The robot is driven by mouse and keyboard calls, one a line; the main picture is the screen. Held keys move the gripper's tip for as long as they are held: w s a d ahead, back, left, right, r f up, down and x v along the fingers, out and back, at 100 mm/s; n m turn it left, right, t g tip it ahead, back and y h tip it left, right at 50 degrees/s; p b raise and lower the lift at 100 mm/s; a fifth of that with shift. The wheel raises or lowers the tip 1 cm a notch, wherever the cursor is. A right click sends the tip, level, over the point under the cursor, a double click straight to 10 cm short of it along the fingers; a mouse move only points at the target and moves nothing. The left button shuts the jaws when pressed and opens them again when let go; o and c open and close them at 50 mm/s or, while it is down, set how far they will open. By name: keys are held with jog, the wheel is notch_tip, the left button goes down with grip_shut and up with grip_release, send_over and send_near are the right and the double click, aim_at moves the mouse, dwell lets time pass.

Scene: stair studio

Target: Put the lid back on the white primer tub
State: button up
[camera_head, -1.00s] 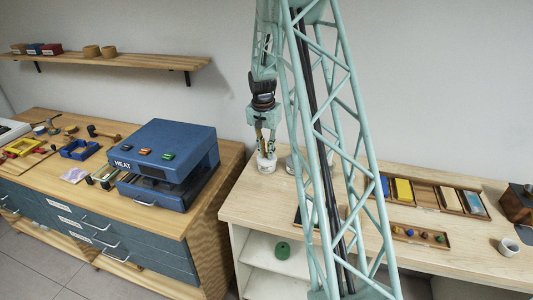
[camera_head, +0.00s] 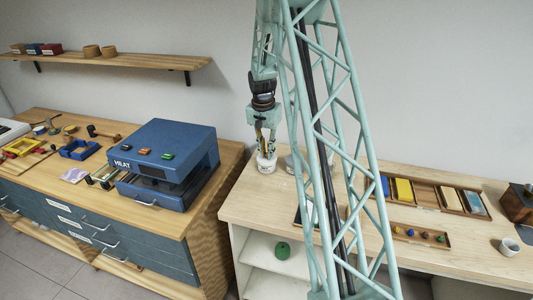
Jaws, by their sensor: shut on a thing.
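The white primer tub (camera_head: 266,165) stands upright on the light wooden table, near its back left corner. My gripper (camera_head: 266,150) points down directly over the tub, with its fingertips at the tub's top. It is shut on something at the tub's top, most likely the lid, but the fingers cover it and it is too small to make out. I cannot tell whether the lid is seated on the rim.
A pale round thing (camera_head: 293,163) stands just right of the tub, partly behind my lattice column. A blue heat press (camera_head: 165,160) stands on the left bench. Paint trays (camera_head: 428,193) and a small white cup (camera_head: 509,247) lie to the right. Table in front of the tub is clear.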

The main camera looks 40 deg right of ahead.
jog(key=o, duration=0.9)
jog(key=shift+c, duration=0.2)
jog(key=shift+o, duration=0.8)
jog(key=o, duration=0.3)
jog(key=shift+r, duration=0.2)
jog(key=shift+r+p, duration=1.25)
jog(key=shift+r, duration=2.05)
jog(key=shift+c, duration=0.6)
